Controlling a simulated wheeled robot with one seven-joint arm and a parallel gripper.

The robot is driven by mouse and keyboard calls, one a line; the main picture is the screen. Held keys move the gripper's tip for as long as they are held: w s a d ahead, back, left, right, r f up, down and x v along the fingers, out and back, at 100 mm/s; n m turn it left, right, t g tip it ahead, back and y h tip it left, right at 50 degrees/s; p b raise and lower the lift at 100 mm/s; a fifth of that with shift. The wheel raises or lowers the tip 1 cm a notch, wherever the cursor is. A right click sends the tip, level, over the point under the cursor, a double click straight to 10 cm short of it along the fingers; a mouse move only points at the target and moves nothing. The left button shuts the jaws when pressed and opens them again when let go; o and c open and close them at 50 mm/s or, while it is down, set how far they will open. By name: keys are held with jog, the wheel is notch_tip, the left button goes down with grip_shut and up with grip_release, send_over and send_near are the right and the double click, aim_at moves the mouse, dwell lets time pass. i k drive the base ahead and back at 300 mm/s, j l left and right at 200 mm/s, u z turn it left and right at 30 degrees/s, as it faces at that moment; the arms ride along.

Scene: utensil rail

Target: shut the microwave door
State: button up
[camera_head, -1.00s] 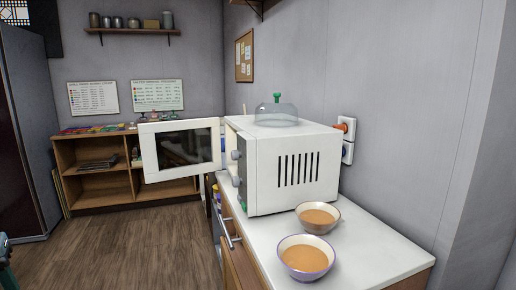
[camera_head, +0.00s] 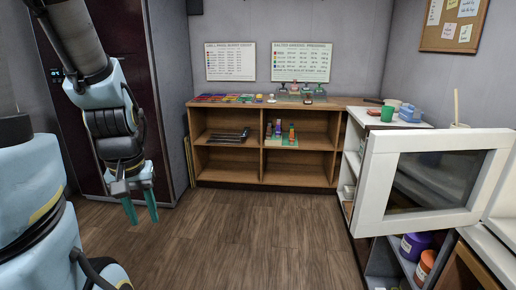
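The microwave door (camera_head: 378,190) stands swung open at the right of the head view, a white frame around a dark window. The microwave body is almost wholly outside the right edge of the picture. My gripper (camera_head: 142,214) hangs at the left, pointing down, with two teal fingers spread apart and nothing between them. It is well to the left of the door, with open floor showing between them.
A wooden shelf unit (camera_head: 264,182) stands along the back wall. Below the door, an open cupboard holds a purple tub (camera_head: 414,245) and an orange one (camera_head: 425,266). A dark tall cabinet (camera_head: 168,100) stands behind my arm. The wooden floor (camera_head: 250,235) is clear in the middle.

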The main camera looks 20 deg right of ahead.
aim_at(415, 181)
jog(key=i, duration=2.15)
jog(key=i+z, duration=0.15)
jog(key=z, duration=0.25)
jog(key=i+z, duration=0.15)
jog(key=z, duration=0.25)
jog(key=i+j+z, duration=0.1)
jog(key=z, duration=0.3)
jog(key=i+j+z, duration=0.1)
jog(key=z, duration=0.3)
jog(key=j+z, duration=0.1)
jog(key=z, duration=2.65)
